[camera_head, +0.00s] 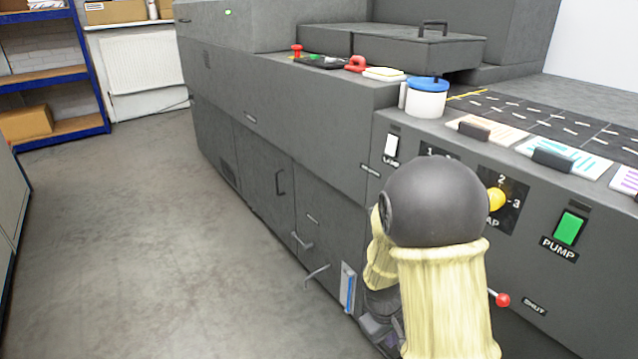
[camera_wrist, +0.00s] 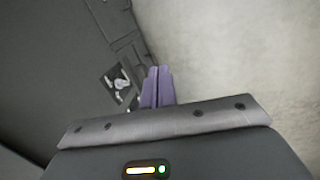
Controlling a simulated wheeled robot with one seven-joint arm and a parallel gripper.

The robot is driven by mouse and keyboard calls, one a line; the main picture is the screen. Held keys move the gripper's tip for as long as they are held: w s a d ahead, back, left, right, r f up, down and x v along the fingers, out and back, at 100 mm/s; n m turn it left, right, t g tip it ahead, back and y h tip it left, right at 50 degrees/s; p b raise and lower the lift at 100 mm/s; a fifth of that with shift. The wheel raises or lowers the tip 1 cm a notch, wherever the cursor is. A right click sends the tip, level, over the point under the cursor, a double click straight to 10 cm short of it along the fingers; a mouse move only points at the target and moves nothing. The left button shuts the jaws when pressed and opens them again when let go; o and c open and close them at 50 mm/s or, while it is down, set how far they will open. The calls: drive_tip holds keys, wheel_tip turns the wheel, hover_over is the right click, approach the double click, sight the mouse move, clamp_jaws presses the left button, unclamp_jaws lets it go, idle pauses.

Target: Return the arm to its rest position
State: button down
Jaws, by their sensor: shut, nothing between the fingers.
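My arm shows in the lower middle of the head view as a dark round joint with cream ribbed sleeves, folded in front of the grey machine (camera_head: 330,215). My gripper (camera_head: 380,330) is low beside the machine's front, partly hidden behind the sleeve. In the wrist view, the purple fingers of my gripper (camera_wrist: 158,72) are together with nothing between them. They point past the machine's dark front toward the pale floor (camera_wrist: 230,50).
A green PUMP switch (camera_head: 569,228), a yellow knob (camera_head: 496,199) and a red-tipped lever (camera_head: 502,300) are on the panel close to my arm. A white tub with a blue lid (camera_head: 427,98) stands above. The floor at left (camera_head: 150,230) is clear.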

drive_tip(key=s+r+m+t+y+p, duration=0.1)
drive_tip(key=s+r+m+t+y, duration=0.15)
drive_tip(key=s+r+m, duration=0.55)
wheel_tip(320, 180, up, 41)
drive_tip(key=s+n+p, duration=0.1)
drive_tip(key=n+p, duration=0.1)
drive_tip(key=p, duration=3.6)
drive_tip(key=shift+a+r, duration=0.15)
drive_tip(key=shift+a, duration=0.15)
drive_tip(key=shift+g, duration=0.25)
